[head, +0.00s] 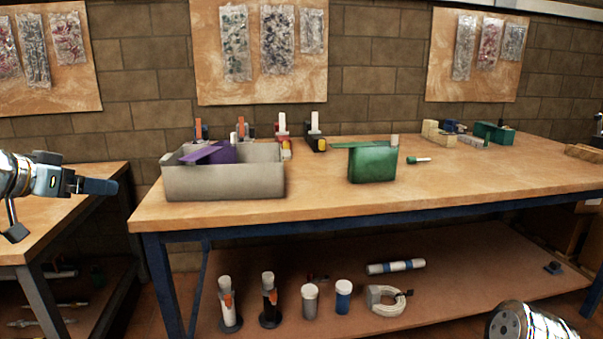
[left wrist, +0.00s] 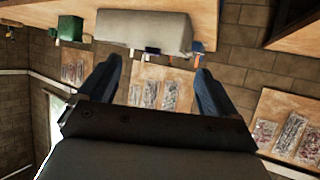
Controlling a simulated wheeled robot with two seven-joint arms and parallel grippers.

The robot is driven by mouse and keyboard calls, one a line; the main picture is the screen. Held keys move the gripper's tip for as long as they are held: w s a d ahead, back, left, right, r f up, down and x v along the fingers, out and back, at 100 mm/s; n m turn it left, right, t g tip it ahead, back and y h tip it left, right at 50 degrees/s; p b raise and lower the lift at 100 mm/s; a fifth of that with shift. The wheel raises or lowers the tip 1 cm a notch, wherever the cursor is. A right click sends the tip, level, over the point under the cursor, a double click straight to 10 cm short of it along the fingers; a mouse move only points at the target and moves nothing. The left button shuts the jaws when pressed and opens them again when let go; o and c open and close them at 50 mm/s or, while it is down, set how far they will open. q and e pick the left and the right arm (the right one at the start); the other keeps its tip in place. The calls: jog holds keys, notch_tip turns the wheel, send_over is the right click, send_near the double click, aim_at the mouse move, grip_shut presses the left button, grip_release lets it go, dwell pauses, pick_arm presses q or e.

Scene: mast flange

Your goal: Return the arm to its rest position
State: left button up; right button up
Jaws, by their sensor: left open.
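My left gripper (head: 98,186) reaches in from the left edge of the head view, above the left-hand table and short of the main workbench. In the left wrist view its two dark fingers (left wrist: 158,82) are spread apart with nothing between them. A part of my right arm (head: 525,322) shows at the bottom right of the head view; its gripper is out of the picture. A grey bin (head: 225,183) with a purple item (head: 222,153) in it stands on the bench, clear of my left gripper. The bin also shows in the left wrist view (left wrist: 143,30).
The workbench (head: 460,185) has a green container (head: 373,163) near its middle and several small tools behind. The left table (head: 40,215) lies under my left arm. The bench's front right is clear.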

pick_arm(q)
jog(key=w+d+f+n+g, duration=0.1)
jog(key=w+d+f+g, duration=0.15)
jog(key=f, duration=0.95)
jog(key=w+d+f+n+g, duration=0.15)
jog(key=d+f, duration=0.25)
jog(key=f, duration=0.8)
jog(key=w+d+f+n+g, duration=0.1)
jog(key=w+d+f+n, duration=0.2)
jog(key=f, duration=0.9)
jog(key=s+d+f+g, duration=0.2)
jog(key=s+d+f, duration=0.5)
jog(key=f, duration=0.4)
jog(key=s+d+f+g, duration=0.2)
jog(key=s+d+f, duration=0.3)
jog(key=d+f, duration=0.4)
jog(key=s+d+f+g, duration=0.1)
jog(key=s+d+f, duration=0.2)
jog(key=s, duration=0.3)
jog(key=s+d+f+m+g+h, duration=0.1)
jog(key=s+d+f, duration=0.3)
jog(key=s, duration=0.3)
jog(key=shift+s+f, duration=0.3)
jog(key=shift+d, duration=0.1)
